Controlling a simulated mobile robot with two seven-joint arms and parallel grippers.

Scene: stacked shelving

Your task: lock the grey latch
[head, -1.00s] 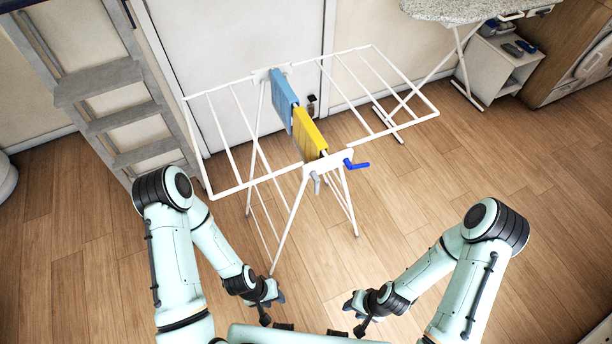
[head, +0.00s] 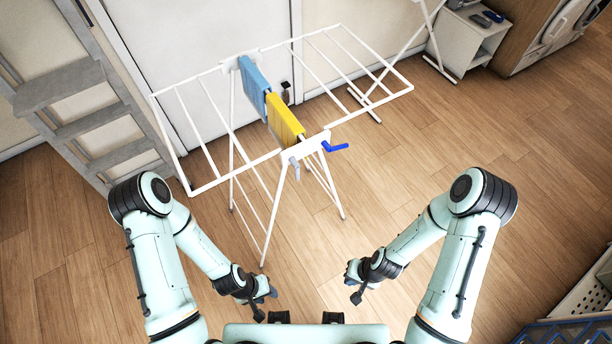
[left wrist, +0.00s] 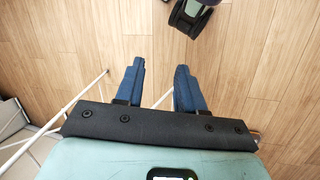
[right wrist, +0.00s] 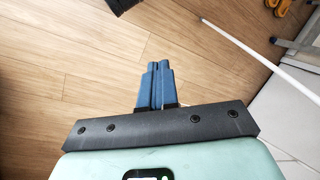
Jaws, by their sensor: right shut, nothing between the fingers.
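The grey latch (head: 295,167) is a small lever hanging down at the near end of the white drying rack (head: 316,140), left of a blue latch (head: 335,147) that sticks out to the right. My left gripper (head: 264,296) is low and in front of the rack, apart from the latch; its two blue fingers stand apart with nothing between them in the left wrist view (left wrist: 158,72). My right gripper (head: 352,280) is also low, right of the rack's legs; its fingers are together and empty in the right wrist view (right wrist: 157,66). Neither wrist view shows the latch.
A blue cloth (head: 254,84) and a yellow cloth (head: 285,121) hang on the rack. A basket (head: 580,325) is at the lower right. The wooden floor between me and the rack is clear.

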